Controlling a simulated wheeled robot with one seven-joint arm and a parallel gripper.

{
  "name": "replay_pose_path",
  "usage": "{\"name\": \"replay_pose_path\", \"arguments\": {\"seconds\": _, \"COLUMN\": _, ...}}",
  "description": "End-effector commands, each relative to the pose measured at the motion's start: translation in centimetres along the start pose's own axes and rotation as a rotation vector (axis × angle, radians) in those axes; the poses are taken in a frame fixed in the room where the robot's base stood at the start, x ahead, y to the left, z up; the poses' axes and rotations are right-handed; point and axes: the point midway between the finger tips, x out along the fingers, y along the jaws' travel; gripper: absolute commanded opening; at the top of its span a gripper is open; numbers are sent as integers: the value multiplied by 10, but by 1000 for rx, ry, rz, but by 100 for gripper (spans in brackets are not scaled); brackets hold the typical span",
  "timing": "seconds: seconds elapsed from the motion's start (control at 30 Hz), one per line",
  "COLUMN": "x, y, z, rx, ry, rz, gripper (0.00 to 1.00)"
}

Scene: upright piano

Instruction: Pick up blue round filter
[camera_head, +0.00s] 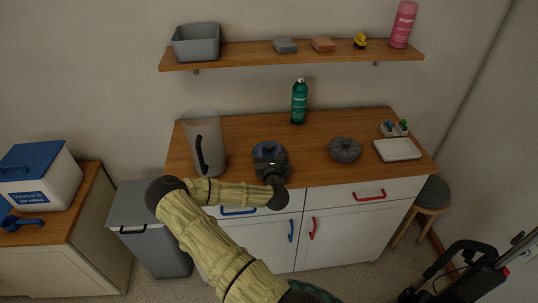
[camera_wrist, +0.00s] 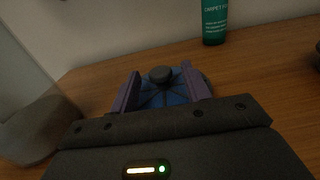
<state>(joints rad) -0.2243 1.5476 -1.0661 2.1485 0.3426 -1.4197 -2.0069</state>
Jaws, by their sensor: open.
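The blue round filter (camera_head: 267,147) lies on the wooden counter, partly hidden behind my gripper in the head view. It has radial ridges and a dark round knob on top. In the wrist view the blue filter (camera_wrist: 165,92) sits ahead, between my two purple-grey fingers. My gripper (camera_wrist: 163,88) is open, with one finger on each side of the filter's knob. In the head view my gripper (camera_head: 270,158) is low over the counter at the filter's near side. I cannot tell whether the fingers touch the filter.
A clear grey pitcher (camera_head: 204,145) stands left of the filter. A green bottle (camera_head: 299,102) stands behind it. A dark grey round filter (camera_head: 345,149), a white tray (camera_head: 397,149) and a small caddy (camera_head: 394,128) are to the right. A shelf (camera_head: 290,53) hangs above.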

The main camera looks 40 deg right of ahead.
Motion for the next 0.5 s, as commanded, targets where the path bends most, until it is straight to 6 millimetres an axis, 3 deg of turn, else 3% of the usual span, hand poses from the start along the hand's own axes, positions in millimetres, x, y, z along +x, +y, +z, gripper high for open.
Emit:
{"name": "replay_pose_path", "arguments": {"seconds": 0.17, "x": 0, "y": 0, "z": 0, "rx": 0, "ry": 0, "rz": 0, "gripper": 47}}
{"name": "replay_pose_path", "arguments": {"seconds": 0.4, "x": 0, "y": 0, "z": 0, "rx": 0, "ry": 0, "rz": 0, "gripper": 0}}
{"name": "replay_pose_path", "arguments": {"seconds": 0.5, "x": 0, "y": 0, "z": 0, "rx": 0, "ry": 0, "rz": 0, "gripper": 0}}
